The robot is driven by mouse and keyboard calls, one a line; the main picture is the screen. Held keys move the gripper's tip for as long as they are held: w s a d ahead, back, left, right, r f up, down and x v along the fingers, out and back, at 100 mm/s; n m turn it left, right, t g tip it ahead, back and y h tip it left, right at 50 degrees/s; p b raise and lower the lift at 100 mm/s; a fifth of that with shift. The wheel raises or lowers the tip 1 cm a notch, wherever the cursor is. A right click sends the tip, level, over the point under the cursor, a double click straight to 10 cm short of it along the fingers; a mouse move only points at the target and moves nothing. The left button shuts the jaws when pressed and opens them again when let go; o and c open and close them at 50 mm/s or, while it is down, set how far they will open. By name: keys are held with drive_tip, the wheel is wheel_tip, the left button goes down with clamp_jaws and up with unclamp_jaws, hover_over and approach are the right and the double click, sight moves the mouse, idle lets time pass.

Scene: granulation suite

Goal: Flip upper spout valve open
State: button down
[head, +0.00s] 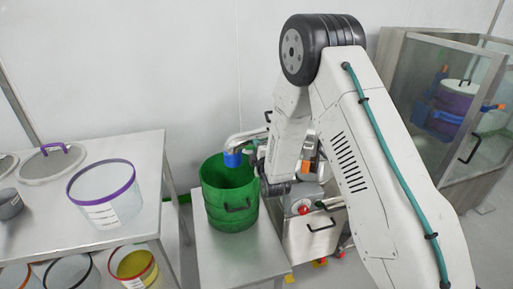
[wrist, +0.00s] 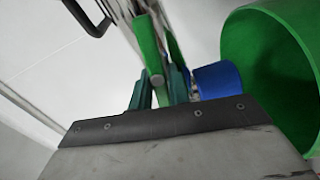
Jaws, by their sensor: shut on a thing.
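The spout's blue end (head: 233,159) hangs over the green bucket in the head view. The blue end also shows in the wrist view (wrist: 218,80), just right of my gripper. A green lever (wrist: 147,42), which looks like the spout valve's handle, runs down between my fingers. My gripper (wrist: 161,88) has teal fingers, one on each side of the lever, and is shut on it. In the head view my arm hides the lever and most of the gripper. The valve body is mostly hidden.
The green bucket (head: 231,215) stands open on a small steel table (head: 221,262), close to my wrist. A left table (head: 135,205) holds a clear purple-rimmed tub (head: 104,194). A glazed cabinet (head: 399,82) stands at right. A black handle (wrist: 88,15) shows near the gripper.

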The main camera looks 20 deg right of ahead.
drive_tip(key=shift+f+n, duration=0.15)
drive_tip(key=shift+n, duration=0.85)
drive_tip(key=c, duration=1.3)
unclamp_jaws()
drive_tip(key=shift+c, duration=0.2)
drive_tip(key=s, duration=0.8)
